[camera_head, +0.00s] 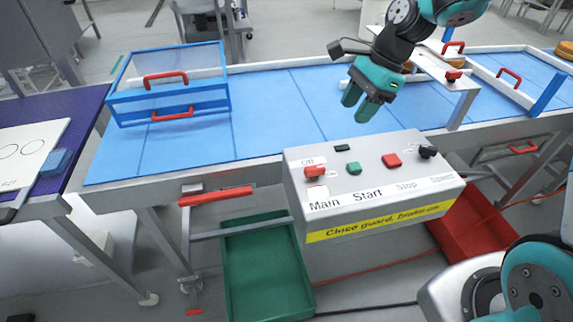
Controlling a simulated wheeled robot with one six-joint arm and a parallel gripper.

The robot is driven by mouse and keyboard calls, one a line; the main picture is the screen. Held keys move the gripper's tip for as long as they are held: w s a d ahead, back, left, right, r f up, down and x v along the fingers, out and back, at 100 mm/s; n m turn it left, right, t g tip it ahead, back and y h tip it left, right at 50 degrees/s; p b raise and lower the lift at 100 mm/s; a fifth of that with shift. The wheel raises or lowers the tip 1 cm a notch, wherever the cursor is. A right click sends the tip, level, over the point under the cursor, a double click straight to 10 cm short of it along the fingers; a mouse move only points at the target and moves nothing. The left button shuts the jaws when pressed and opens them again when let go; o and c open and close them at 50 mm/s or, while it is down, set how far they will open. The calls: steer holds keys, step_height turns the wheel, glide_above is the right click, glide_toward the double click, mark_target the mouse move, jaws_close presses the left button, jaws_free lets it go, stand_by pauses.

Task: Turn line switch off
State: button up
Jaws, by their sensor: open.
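The control box (360,178) is light grey and hangs at the front edge of the conveyor. Its red main switch (314,172) sits at the left, above the word Main and beside the word Off. To its right are a green Start button (354,168), a red Stop button (391,160) and a black knob (428,152). My gripper (355,109) is teal, open and empty. It is above the blue belt, behind the control box and apart from the switch.
The blue conveyor (262,107) carries a clear guard with red handles (168,84) at left. A green bin (266,270) and a red bin (470,222) stand below. A purple-topped table (88,108) is at far left. A red lever (216,196) juts from the conveyor's front.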

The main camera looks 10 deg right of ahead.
mark_target(315, 168)
steer(key=shift+m, duration=0.6)
steer(key=p+x, duration=0.1)
steer(key=x, duration=0.5)
steer(key=p+x, duration=0.1)
steer(key=x, duration=0.5)
steer(key=w+p+x, duration=0.1)
steer(key=x, duration=0.5)
steer(key=shift+a+f, duration=0.1)
steer(key=shift+f, duration=0.05)
